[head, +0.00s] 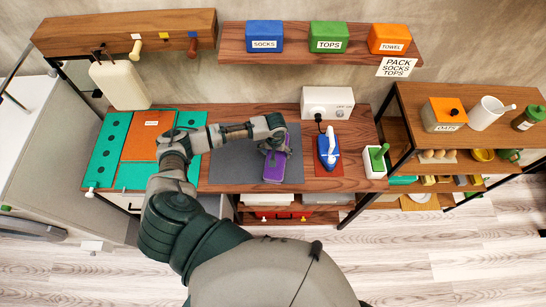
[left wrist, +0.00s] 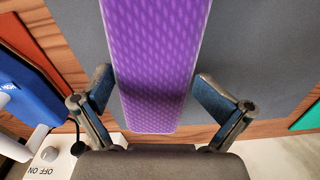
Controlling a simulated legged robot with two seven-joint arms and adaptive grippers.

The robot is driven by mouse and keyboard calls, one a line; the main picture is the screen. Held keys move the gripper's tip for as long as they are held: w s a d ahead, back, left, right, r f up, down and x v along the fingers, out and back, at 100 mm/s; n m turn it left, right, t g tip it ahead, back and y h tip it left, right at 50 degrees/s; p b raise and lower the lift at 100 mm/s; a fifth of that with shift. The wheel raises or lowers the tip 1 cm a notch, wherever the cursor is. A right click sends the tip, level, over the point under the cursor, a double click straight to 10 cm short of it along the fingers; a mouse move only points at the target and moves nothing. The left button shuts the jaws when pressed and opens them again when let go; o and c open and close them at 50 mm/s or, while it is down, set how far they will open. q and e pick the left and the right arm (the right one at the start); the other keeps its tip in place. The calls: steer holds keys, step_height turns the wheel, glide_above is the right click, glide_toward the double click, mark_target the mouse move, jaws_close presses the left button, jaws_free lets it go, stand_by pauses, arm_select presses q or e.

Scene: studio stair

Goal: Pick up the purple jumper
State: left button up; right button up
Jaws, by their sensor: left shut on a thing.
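The purple jumper (head: 275,168), a folded narrow purple patterned piece, is on the dark grey mat (head: 232,165) on the wooden bench. In the left wrist view the jumper (left wrist: 158,60) runs between the two fingers of my left gripper (left wrist: 155,88). In the head view my left gripper (head: 276,145) is over the jumper's upper part and hides some of it. The gripper is shut on the jumper, one finger on each side. I cannot tell whether the jumper is clear of the mat. My right gripper is not in view.
A blue iron (head: 328,148) stands right of the mat, below a white switch box (head: 327,102). A teal case with an orange panel (head: 146,138) lies left. Above is a shelf with blue socks (head: 264,36), green tops (head: 329,37) and orange towel (head: 388,39) boxes.

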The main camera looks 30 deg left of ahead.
arm_select(q)
steer(key=shift+s+d+f, duration=0.25)
steer(key=shift+s+f, duration=0.05)
steer(key=shift+f, duration=0.2)
steer(key=shift+s+d+f, duration=0.2)
steer(key=shift+s+f, duration=0.05)
steer(key=shift+f, duration=0.2)
steer(key=shift+w+r, duration=0.55)
steer(key=shift+r, duration=0.25)
steer(key=c, duration=0.5)
steer(key=shift+s+d+g, duration=0.2)
steer(key=shift+g, duration=0.1)
jaws_close()
steer(key=s, duration=0.1)
steer(key=s+d+r, duration=0.1)
steer(key=s, duration=0.1)
steer(key=s+d, duration=0.1)
steer(key=s, duration=0.1)
steer(key=shift+s+r, duration=0.1)
steer(key=shift+r, duration=0.05)
steer(key=s+d+r, duration=0.1)
steer(key=s+d, duration=0.1)
steer(key=s, duration=0.7)
steer(key=shift+d+r, duration=0.15)
steer(key=shift+d, duration=0.15)
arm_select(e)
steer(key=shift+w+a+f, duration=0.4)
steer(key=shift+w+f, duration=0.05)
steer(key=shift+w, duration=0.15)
